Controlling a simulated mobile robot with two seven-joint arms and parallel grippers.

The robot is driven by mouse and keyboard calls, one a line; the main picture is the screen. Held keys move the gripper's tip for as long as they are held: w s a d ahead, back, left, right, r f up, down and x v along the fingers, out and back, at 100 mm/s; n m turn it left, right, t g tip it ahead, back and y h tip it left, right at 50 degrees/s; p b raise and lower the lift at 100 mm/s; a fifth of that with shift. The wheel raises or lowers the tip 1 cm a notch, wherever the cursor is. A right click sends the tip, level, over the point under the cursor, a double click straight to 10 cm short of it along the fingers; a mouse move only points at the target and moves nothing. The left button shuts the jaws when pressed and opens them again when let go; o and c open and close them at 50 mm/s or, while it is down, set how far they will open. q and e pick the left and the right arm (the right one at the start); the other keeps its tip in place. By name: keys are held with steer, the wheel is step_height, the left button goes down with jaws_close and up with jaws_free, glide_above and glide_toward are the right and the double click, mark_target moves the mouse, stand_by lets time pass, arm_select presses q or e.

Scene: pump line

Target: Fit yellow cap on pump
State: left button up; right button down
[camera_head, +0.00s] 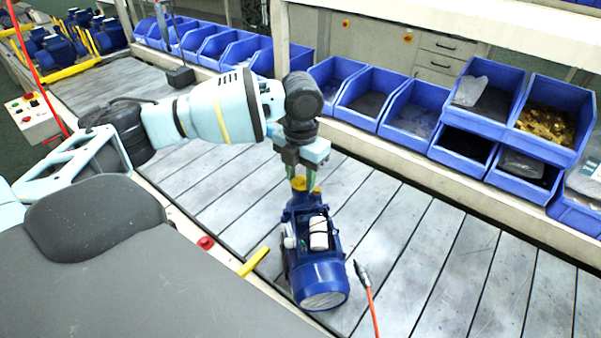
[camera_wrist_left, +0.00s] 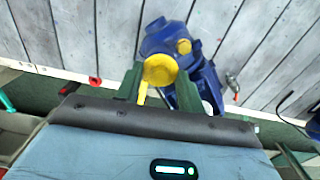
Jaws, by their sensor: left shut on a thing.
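The blue pump (camera_head: 320,270) lies on the slatted table, its rounded motor end toward me and a white cylinder on top. My left gripper (camera_head: 305,186) points down over the pump's far end. Its green fingers are shut on the yellow cap (camera_head: 307,181). In the left wrist view, the cap (camera_wrist_left: 160,69) sits between the fingertips (camera_wrist_left: 158,84), in front of the blue pump (camera_wrist_left: 165,36). A second yellow round part (camera_wrist_left: 184,46) shows on the pump. I cannot tell whether the held cap touches the pump. My right gripper is not in view.
Blue bins (camera_head: 412,108) line the table's back edge, some holding parts. A yellow bar (camera_head: 254,261) lies at the near edge by a red button (camera_head: 206,243). An orange cable with a metal-tipped tool (camera_head: 363,275) lies right of the pump. The slats (camera_head: 440,240) further right are clear.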

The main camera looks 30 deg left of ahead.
arm_select(q)
steer(key=shift+f, duration=0.2)
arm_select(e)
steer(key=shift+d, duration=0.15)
arm_select(q)
steer(key=o, duration=1)
steer(key=shift+r, duration=0.1)
steer(key=shift+r, duration=0.15)
steer(key=shift+r+p, duration=0.55)
steer(key=shift+r, duration=0.5)
steer(key=shift+r+p, duration=0.6)
steer(key=shift+r, duration=1.15)
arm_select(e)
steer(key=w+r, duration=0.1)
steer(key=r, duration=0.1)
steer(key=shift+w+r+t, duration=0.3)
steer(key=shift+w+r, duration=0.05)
